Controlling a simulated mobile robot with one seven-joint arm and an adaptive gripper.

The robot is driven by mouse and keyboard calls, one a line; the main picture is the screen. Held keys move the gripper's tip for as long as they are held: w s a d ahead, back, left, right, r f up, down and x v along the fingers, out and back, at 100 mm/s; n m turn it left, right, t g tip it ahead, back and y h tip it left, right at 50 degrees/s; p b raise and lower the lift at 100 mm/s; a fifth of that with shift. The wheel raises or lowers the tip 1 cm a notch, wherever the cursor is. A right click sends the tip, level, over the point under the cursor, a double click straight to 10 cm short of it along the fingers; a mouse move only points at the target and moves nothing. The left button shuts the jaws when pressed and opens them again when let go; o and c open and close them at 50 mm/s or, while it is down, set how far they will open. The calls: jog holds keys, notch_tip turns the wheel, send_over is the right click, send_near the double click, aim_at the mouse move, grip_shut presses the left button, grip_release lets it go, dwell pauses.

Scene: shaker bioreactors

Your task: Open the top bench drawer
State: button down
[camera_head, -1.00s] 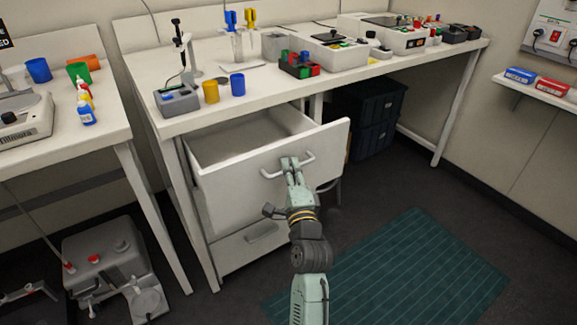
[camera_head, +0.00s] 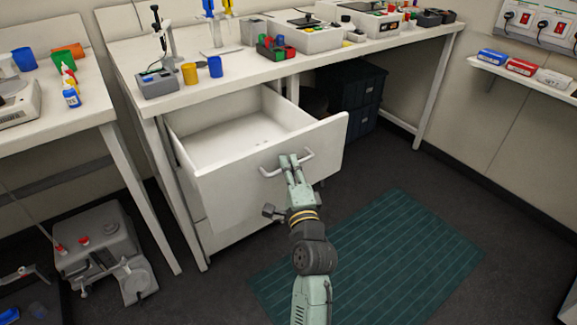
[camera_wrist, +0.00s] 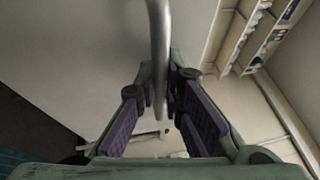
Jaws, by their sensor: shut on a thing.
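The top bench drawer (camera_head: 225,187) is pulled well out from under the white bench. Its inside (camera_head: 240,138) shows a bare floor with a few small dark marks. The drawer's bar handle (camera_head: 270,171) is on its front panel. My gripper (camera_head: 289,161) is shut on the middle of the handle. In the wrist view the grey handle bar (camera_wrist: 159,50) runs down between the two purple-padded fingers of my gripper (camera_wrist: 162,95). The lower drawer is mostly hidden behind the open one.
Dark crates (camera_head: 350,95) stand under the bench. A grey machine (camera_head: 100,245) sits on the floor at left. A green mat (camera_head: 400,250) covers open floor at right.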

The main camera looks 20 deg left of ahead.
jog(key=c, duration=2)
grip_release()
jog(key=shift+o, duration=0.2)
jog(key=v, duration=0.7)
jog(key=shift+s, duration=0.2)
jog(key=shift+d+f, duration=0.1)
jog(key=shift+d, duration=0.05)
